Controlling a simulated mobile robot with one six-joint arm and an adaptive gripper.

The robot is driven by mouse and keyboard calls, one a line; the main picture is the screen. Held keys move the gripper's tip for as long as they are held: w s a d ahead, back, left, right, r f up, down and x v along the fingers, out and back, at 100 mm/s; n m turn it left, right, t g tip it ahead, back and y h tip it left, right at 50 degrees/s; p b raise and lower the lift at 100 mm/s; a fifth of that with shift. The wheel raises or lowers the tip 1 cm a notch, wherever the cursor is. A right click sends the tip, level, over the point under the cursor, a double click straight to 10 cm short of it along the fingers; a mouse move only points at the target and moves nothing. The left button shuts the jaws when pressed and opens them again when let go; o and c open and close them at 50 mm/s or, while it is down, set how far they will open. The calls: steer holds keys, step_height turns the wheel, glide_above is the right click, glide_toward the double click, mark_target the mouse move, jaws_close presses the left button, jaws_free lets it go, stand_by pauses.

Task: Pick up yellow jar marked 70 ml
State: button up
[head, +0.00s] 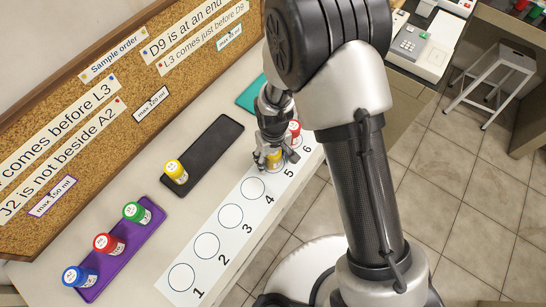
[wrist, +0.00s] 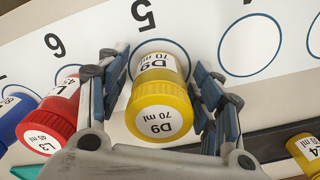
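The yellow jar (wrist: 160,105) stands upright on the circle numbered 5 of the white strip. Its lid and side labels read D9 and 70 ml in the wrist view. My gripper (wrist: 163,85) is around it, one finger on each side. A narrow gap shows between the lid and each finger, so the fingers look open; contact lower on the jar's body is hard to judge. In the head view the yellow jar (head: 274,158) is partly hidden by my gripper (head: 273,150).
A red jar (wrist: 58,112) marked L3 stands close beside one finger, on circle 6, with a blue jar (wrist: 14,118) past it. Another yellow jar (head: 175,171) sits on the black tray (head: 215,140). A purple tray (head: 122,248) holds blue, red and green jars. Circles 1 to 4 are empty.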

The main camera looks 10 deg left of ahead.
steer(key=c, duration=1)
steer(key=shift+r, duration=0.15)
